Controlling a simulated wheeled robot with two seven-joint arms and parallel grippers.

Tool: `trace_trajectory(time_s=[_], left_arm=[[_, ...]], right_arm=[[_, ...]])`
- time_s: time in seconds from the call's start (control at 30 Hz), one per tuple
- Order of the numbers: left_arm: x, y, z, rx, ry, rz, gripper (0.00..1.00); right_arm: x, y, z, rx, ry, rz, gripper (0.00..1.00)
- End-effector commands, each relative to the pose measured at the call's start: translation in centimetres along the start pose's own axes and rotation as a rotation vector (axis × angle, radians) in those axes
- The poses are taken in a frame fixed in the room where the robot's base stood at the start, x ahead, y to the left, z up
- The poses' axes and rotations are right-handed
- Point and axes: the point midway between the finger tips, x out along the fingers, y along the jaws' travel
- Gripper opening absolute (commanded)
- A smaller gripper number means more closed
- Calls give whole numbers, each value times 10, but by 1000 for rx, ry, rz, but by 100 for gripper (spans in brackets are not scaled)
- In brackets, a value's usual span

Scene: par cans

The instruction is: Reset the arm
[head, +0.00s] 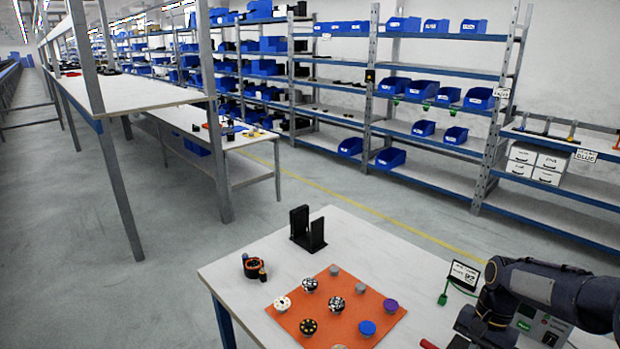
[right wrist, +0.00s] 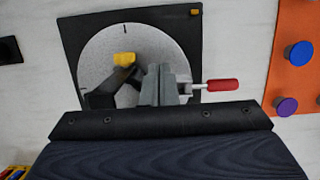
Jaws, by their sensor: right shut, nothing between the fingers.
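My right arm (head: 540,290) reaches in from the right in the head view, over the table's right side. In the right wrist view my right gripper (right wrist: 160,72) is shut and empty. It is above a pale round plate (right wrist: 105,58) on a black square base (right wrist: 75,35). A dark lever with a yellow tip (right wrist: 124,58) is on the plate, left of the fingers. A red handle (right wrist: 222,85) sticks out to the right of them; its end also shows in the head view (head: 428,344). Whether the fingers touch the fixture cannot be told. My left gripper is out of view.
An orange mat (head: 290,326) with several round knobs lies on the white table (head: 235,270). A black bracket (head: 308,230) stands behind it, and a dark ring-shaped part (head: 254,267) lies to its left. A small sign (head: 463,275) stands near my arm. Shelves with blue bins stand beyond.

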Motion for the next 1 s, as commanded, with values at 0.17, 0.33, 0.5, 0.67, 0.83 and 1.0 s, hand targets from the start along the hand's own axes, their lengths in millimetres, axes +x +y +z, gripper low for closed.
trace_trajectory(time_s=[0.17, 0.33, 0.5, 0.67, 0.83, 1.0], left_arm=[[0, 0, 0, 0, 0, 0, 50], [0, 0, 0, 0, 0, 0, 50], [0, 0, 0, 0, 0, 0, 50], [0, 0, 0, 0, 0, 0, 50], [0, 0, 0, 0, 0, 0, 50], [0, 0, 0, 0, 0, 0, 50]], right_arm=[[-14, -2, 16, -47, 30, -22, 0], [-28, -3, 35, -105, 64, -49, 0], [-46, -4, 66, -194, 118, -91, 0], [-62, -1, 105, -305, 187, -148, 0], [-70, 9, 169, -483, 301, -250, 0], [-59, 21, 226, -668, 421, -368, 0]])
